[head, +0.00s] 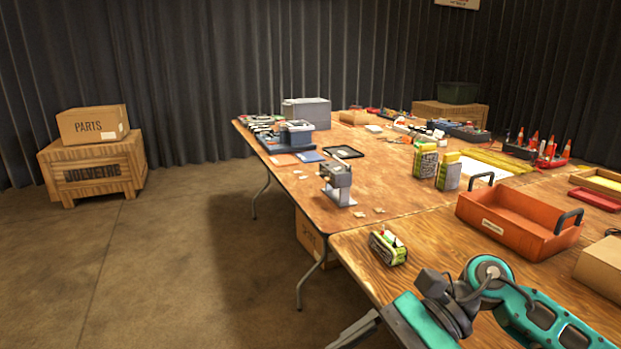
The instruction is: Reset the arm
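One of my arms, teal with dark grey joints (490,271), comes in from the lower right. It is bent, its elbow raised above the near table's front corner, and its teal far link (422,318) runs down to the bottom edge of the picture. No arm comes in from the left, and my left gripper is out of view.
The near wooden table (360,238) holds an orange toolbox (520,222), a small green-and-white pack (388,247) and a cardboard box (600,265), all close to my arm. A grey device (337,183) stands behind. Floor (150,270) at left is clear before a wooden crate (92,168).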

